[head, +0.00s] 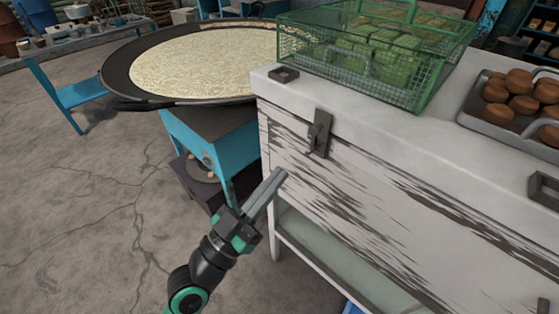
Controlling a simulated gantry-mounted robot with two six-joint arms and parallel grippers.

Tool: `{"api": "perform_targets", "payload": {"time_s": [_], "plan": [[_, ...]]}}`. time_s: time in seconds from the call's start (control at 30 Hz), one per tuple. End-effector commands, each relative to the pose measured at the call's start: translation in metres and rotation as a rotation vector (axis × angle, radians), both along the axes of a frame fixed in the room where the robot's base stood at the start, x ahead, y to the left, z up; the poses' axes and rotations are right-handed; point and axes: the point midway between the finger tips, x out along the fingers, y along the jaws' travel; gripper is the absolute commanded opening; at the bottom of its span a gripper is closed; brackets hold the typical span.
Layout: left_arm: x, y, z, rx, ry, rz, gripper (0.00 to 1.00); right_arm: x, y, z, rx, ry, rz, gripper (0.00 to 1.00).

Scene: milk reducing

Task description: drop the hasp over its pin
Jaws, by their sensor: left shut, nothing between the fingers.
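The hasp (319,132) is a small dark metal piece on the upper left of the white cabinet's (380,190) worn front face. Its pin is too small to make out, so I cannot tell whether the hasp is over it. My left gripper (279,175) is shut and empty, its fingers pointing up and right. In the picture its tips are below and left of the hasp, apart from it. My right gripper is not in view.
A green wire basket (427,95) of green blocks and a tray (490,120) of brown round pieces stand on the cabinet top. A wide pan (118,75) of pale milk sits on a blue stove (225,150) behind. Cracked floor (90,220) is clear at left.

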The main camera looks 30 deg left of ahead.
Motion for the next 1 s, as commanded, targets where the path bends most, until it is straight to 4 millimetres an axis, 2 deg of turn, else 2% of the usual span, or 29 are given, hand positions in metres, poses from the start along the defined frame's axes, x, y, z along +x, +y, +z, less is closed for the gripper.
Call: {"api": "perform_targets", "payload": {"time_s": [0.03,0.1,0.3,0.93,1.0], "plan": [[-0.003,0.001,-0.021,-0.001,0.001,0.001,0.00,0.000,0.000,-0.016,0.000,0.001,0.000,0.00],[-0.007,0.002,-0.037,0.000,0.000,0.001,0.00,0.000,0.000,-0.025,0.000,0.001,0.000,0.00],[-0.014,0.004,-0.063,-0.001,-0.002,0.001,0.00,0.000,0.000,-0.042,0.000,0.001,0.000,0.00],[-0.016,0.004,-0.065,0.000,-0.003,0.000,0.00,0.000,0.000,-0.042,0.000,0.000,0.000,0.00],[-0.016,0.003,-0.061,0.001,-0.003,0.000,0.00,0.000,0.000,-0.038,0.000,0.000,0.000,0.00]]}}
